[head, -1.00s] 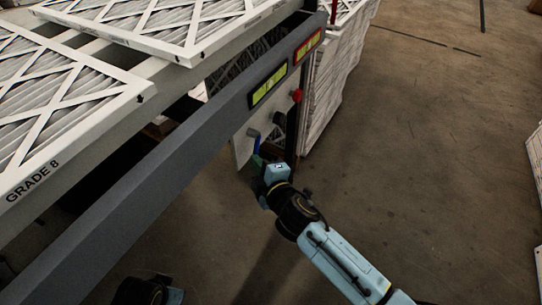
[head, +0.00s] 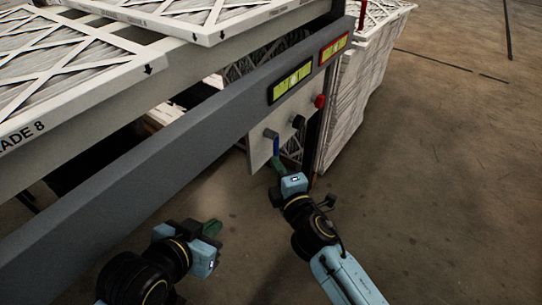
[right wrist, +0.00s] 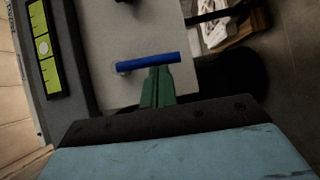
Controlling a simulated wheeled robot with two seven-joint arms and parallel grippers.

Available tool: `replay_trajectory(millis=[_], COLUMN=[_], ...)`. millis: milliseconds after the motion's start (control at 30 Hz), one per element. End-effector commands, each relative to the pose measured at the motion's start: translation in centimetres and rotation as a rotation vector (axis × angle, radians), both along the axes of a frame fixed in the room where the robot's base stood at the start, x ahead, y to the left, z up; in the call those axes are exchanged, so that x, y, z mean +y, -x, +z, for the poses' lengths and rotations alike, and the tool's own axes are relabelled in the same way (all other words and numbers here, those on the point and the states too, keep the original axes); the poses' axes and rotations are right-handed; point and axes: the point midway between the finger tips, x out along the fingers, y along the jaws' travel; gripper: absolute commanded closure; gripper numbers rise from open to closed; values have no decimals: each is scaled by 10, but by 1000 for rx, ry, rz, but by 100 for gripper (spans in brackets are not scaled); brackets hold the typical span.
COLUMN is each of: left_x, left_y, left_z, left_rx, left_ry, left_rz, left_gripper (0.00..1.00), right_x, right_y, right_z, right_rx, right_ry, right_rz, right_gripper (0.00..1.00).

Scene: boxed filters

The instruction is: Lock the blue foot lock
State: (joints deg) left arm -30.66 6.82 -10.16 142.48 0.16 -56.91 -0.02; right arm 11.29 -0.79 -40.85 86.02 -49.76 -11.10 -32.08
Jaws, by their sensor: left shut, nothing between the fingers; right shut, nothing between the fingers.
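The blue foot lock (right wrist: 148,62) is a blue bar on a pale panel, lying nearly level across the picture in the right wrist view. In the head view it shows as a small upright blue piece (head: 277,146) below a grey knob. My right gripper (head: 276,168) is shut and empty, just below the blue bar. In the right wrist view its green fingertips (right wrist: 157,84) reach the bar's lower edge; I cannot tell whether they touch it. My left gripper (head: 212,230) is shut and empty at lower left, below the grey beam and away from the lock.
A grey beam (head: 180,140) with yellow-green labels runs above my arms. Boxed filters (head: 90,75) lie on the rack; more are stacked (head: 350,100) behind. Floor at right is clear.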

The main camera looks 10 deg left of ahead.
Motion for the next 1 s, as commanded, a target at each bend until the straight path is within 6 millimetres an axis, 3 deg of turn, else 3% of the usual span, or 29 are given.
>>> replay_trajectory(millis=[200, 400, 1000], left_x=[-14, -21, -23], left_y=[-23, -31, -34], left_z=[33, 55, 66], left_rx=[-239, -371, -432], left_ry=[64, 100, 117], left_rz=[-20, -30, -35], left_gripper=[100, 100, 100], right_x=[1, 0, -1], right_y=[-2, -3, -4], right_z=[-1, -1, -1], right_rx=[-41, -61, -71], right_ry=[15, 24, 30], right_rz=[4, 3, 1], right_gripper=[100, 100, 100])
